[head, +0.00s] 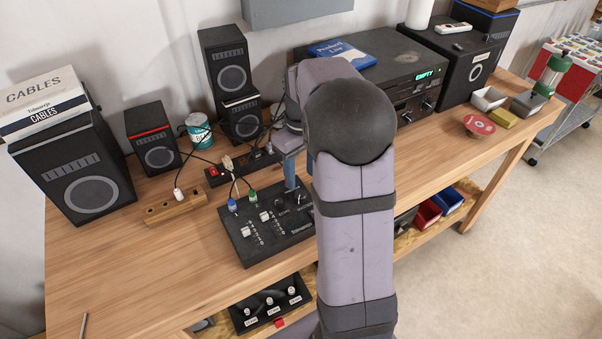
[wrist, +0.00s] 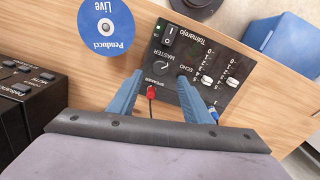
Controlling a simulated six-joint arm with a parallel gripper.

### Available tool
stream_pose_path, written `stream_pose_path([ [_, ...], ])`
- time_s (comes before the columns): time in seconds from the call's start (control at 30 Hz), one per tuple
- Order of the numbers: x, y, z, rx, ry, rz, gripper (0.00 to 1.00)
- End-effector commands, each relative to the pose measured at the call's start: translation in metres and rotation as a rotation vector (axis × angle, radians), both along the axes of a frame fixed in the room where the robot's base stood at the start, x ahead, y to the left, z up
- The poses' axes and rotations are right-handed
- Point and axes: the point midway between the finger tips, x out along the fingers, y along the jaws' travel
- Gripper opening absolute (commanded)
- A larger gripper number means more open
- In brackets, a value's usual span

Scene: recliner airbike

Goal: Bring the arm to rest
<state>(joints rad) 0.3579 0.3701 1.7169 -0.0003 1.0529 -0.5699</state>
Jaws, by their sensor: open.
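My gripper (wrist: 160,84) is open, with two blue fingers spread apart above the black mixer (wrist: 222,58) in the wrist view. Nothing shows held between the fingers. A red plug (wrist: 152,93) sits at the mixer's speaker label, between the fingers in that picture. A blue plug (wrist: 214,116) is by the right finger. In the head view my arm stands in front of the mixer (head: 258,252) and hides its right part. The blue fingers (head: 298,172) show only partly there, pointing down behind the arm. How far the fingertips are above the mixer I cannot tell.
Speakers (head: 72,176) stand at the left and back. A stereo deck (head: 405,75) is behind my arm. The bench's front left (head: 150,270) is clear.

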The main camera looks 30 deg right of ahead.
Motion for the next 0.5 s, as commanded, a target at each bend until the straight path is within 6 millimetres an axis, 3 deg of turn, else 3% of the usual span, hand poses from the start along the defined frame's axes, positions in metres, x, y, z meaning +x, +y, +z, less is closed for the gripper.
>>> stream_pose_path([
  [0.27, -0.002, 0.005, 0.000, 0.000, 0.000, -0.004, 0.45],
  [0.37, -0.010, 0.018, -0.002, 0.000, 0.000, -0.014, 0.45],
  [0.5, -0.034, 0.050, -0.007, 0.000, 0.001, -0.044, 0.45],
])
